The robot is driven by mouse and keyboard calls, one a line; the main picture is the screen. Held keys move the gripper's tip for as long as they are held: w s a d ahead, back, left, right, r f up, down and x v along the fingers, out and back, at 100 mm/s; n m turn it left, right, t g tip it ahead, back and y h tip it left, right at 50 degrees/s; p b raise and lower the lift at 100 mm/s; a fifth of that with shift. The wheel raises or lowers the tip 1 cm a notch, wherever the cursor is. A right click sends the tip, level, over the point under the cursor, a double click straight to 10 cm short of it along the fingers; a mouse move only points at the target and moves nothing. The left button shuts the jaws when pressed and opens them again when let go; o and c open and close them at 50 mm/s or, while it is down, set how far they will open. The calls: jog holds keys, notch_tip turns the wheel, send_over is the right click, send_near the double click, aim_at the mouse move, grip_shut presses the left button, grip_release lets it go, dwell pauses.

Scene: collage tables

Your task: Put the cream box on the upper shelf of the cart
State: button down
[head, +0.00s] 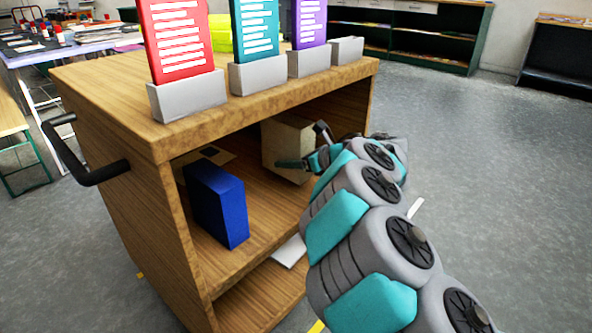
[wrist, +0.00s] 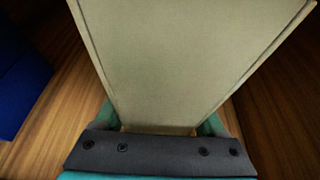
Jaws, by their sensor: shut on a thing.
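The cream box (head: 288,148) is inside the open bay under the wooden cart's (head: 125,125) top, toward the right side. My gripper (head: 298,163) reaches in from the right and is shut on the cream box. In the wrist view the box (wrist: 190,60) fills the middle, with a teal finger at each side of its near end. The upper shelf (head: 262,205) is the wooden board below the box. The box looks close to this board, but I cannot tell whether it touches it. My arm hides part of the bay's right side.
A blue box (head: 218,203) stands on the same shelf to the left, apart from the cream box. Sign holders (head: 188,97) with coloured cards stand on the cart's top. A white flat thing (head: 290,251) lies lower down. A black handle (head: 98,174) juts out left.

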jog(key=shift+w+d+f, duration=0.15)
jog(key=shift+d, duration=0.5)
jog(key=shift+a+f, duration=0.1)
jog(key=shift+f, duration=1.5)
jog(key=shift+f+b, duration=0.2)
jog(key=shift+b, duration=0.2)
grip_release()
jog(key=shift+r, duration=0.1)
